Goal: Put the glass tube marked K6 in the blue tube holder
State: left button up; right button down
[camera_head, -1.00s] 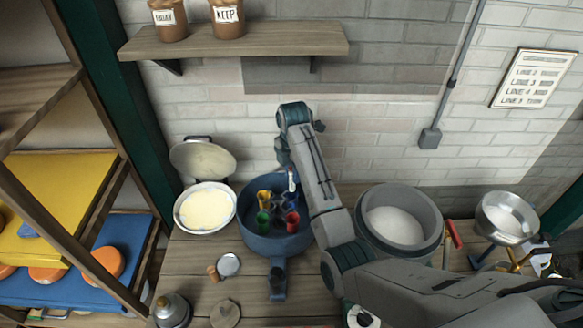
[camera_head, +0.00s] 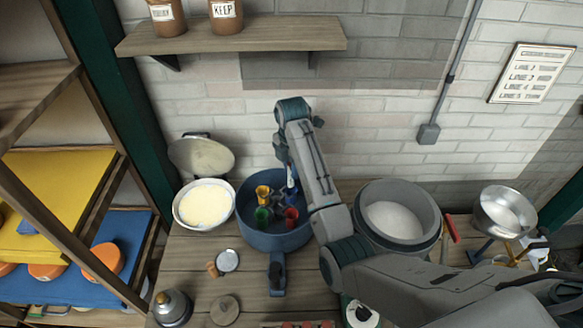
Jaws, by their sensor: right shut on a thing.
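The round blue pan (camera_head: 244,219) stands on the wooden bench. Inside it are a yellow holder (camera_head: 263,193), a green holder (camera_head: 262,215), a red holder (camera_head: 291,216) and, at the back right, the blue tube holder (camera_head: 291,196), partly hidden. My right gripper (camera_head: 287,173) points down over the back right of the pan. It is shut on a slim, pale glass tube (camera_head: 291,181), mostly hidden by the gripper and arm. The tube is at or just above the blue holder; I cannot tell whether it is inside. The mark K6 is unreadable. My left gripper is not in view.
Left of the pan is a bowl of pale yellow contents (camera_head: 205,205) with a raised lid (camera_head: 201,156). A grey pot (camera_head: 427,240) stands close to my right arm. A small round tin (camera_head: 228,261) and a metal bell-shaped object (camera_head: 172,308) lie in front.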

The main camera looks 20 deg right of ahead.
aim_at(292, 183)
jog(key=shift+f, duration=3.35)
dwell(1.5)
jog(key=c, duration=0.9)
grip_release()
